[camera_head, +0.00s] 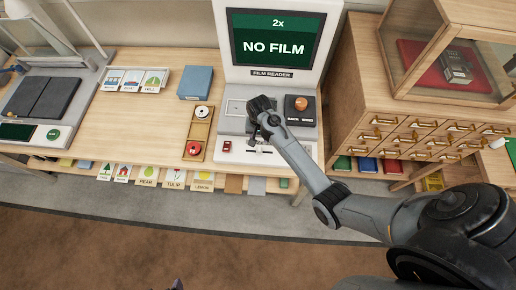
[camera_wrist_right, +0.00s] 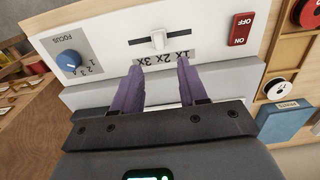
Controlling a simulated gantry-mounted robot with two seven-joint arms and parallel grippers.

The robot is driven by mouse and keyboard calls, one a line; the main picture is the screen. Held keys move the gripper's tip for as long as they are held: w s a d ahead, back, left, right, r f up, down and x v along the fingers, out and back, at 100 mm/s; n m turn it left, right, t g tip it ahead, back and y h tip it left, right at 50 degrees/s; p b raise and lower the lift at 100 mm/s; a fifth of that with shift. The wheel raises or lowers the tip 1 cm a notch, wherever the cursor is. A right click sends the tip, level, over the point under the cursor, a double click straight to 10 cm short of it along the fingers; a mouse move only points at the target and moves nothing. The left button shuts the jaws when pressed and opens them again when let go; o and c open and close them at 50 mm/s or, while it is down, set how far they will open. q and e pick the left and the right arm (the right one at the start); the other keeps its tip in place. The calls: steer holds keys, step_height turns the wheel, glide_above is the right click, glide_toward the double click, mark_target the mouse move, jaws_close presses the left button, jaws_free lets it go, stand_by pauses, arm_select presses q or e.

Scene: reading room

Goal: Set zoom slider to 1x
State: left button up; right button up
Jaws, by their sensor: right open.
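The film reader (camera_head: 240,75) shows "2x" and "NO FILM" on its screen (camera_head: 277,40). In the right wrist view its zoom slider knob (camera_wrist_right: 158,40) is a pale tab in a dark slot, near the middle, by the 2X mark. The scale label (camera_wrist_right: 163,58) appears upside down, with 1X at right and 3X at left. My right gripper (camera_wrist_right: 159,66) is open and empty, its purple fingers pointing at the label, apart from the knob. In the head view the right gripper (camera_head: 260,128) hovers over the reader's front panel. A small purple tip at the bottom edge may be my left gripper (camera_head: 178,285).
A red ON switch (camera_wrist_right: 241,28) and a blue FOCUS knob (camera_wrist_right: 69,60) flank the slider. A wooden tray with reels (camera_head: 200,130) lies left of the reader; a drawer cabinet (camera_head: 425,130) stands right.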

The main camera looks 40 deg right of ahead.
mark_target(259, 149)
step_height(259, 149, down, 10)
steer(key=shift+s+r+b, duration=0.1)
steer(key=shift+r+b, duration=0.05)
steer(key=shift+b, duration=0.4)
jaws_close()
